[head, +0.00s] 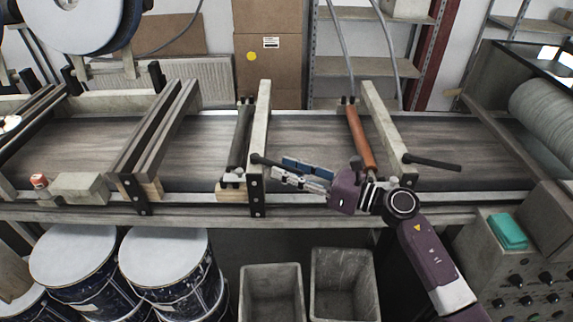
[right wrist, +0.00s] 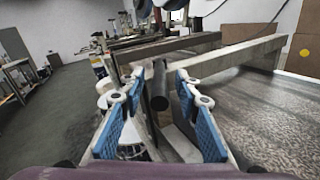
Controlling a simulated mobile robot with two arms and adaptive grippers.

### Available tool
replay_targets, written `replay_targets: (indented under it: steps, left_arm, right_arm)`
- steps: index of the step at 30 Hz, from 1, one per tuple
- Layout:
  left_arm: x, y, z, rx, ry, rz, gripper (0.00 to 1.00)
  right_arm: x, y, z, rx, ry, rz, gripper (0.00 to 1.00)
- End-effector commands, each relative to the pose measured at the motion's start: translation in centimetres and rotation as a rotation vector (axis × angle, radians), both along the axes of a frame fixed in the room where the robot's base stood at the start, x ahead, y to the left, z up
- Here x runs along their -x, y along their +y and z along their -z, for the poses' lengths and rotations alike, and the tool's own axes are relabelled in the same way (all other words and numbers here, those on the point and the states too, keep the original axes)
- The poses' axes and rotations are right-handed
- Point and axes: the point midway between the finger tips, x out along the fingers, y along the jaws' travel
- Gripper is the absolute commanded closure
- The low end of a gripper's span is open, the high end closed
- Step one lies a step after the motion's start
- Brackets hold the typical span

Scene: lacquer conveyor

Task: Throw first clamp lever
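A black clamp lever (head: 265,161) sticks out to the right from the pale gate beam (head: 261,120) at mid-belt. Its outer part is hidden behind my right gripper (head: 281,169). In the right wrist view, a dark round-ended bar, which looks like this lever (right wrist: 158,90), lies between the blue-padded fingers of my right gripper (right wrist: 159,76). The fingers are apart, with a gap on both sides of the bar. A second black lever (head: 435,162) sticks out to the right from the right-hand gate beam (head: 384,125). My left gripper is not in view.
The conveyor belt (head: 310,140) runs across behind the levers, with a dark roller (head: 240,138) and an orange roller (head: 361,140) over it. Drums (head: 165,248) and grey bins (head: 343,280) stand below. A control box (head: 520,270) is at the right.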

Motion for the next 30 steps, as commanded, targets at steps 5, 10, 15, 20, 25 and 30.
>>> replay_targets:
  steps: [5,10,15,20,25,30]
  left_arm:
    - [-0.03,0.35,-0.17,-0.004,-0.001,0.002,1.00]
    - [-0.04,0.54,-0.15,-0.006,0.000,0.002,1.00]
    - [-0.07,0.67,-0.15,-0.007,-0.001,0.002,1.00]
    - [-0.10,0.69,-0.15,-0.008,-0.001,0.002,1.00]
    - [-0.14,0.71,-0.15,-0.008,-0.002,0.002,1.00]
    - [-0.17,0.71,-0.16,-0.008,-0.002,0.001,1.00]
  right_arm:
    - [-0.23,0.54,0.03,0.000,0.001,0.000,0.70]
    - [-0.23,0.52,0.05,0.000,0.001,0.000,0.70]
    - [-0.23,0.50,0.06,0.000,0.001,0.000,0.89]
    - [-0.22,0.49,0.05,0.000,0.001,0.000,1.00]
    - [-0.23,0.48,0.05,0.000,0.001,0.000,1.00]
    - [-0.22,0.54,0.04,0.000,0.001,0.000,1.00]
